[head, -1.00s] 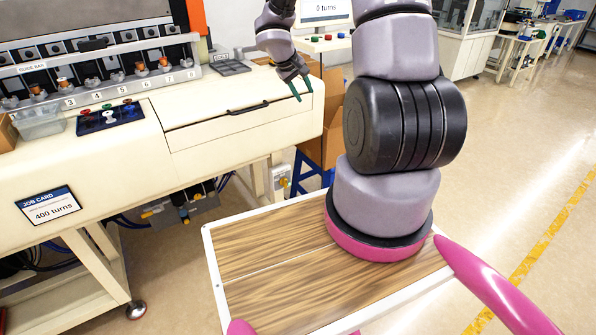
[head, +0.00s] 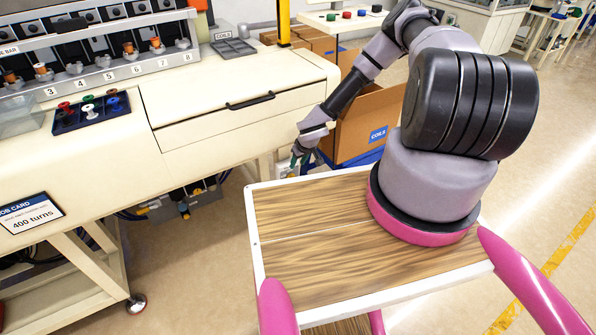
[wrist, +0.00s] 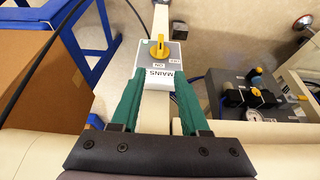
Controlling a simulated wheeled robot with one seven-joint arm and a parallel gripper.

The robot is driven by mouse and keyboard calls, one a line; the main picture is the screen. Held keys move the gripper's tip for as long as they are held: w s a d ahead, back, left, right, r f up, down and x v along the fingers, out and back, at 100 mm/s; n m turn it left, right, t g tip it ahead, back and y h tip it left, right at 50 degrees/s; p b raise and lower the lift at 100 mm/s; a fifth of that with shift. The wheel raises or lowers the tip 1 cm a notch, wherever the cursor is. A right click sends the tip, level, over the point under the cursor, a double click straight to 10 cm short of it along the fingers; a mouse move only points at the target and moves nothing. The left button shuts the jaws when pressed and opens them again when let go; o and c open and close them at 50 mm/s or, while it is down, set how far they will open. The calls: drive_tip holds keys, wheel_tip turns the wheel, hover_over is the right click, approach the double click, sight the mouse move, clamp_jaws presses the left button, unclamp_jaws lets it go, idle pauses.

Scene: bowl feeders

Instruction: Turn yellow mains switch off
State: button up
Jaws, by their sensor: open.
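The yellow mains switch (wrist: 158,49) is a rotary knob on a small grey box with ON and OFF labels and a white MAINS plate (wrist: 160,79). In the wrist view its handle lies roughly lengthwise, up and down the picture. My gripper (wrist: 159,82) has two green fingers spread apart, pointing toward the box, with nothing held between them. The knob lies beyond the fingertips, roughly centred between them. In the head view my gripper (head: 300,152) hangs low beside the machine's right end, and the knob cannot be made out there.
A cardboard box (wrist: 45,75) and blue frame (wrist: 88,35) stand left of the fingers. A dark valve unit (wrist: 250,97) is on the right. In the head view, the cream machine bench (head: 195,95) is left of my arm, and a COILS carton (head: 365,120) stands behind it.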

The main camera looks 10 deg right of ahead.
sight(293, 175)
drive_tip(key=x, duration=1)
drive_tip(key=shift+f, duration=0.25)
clamp_jaws()
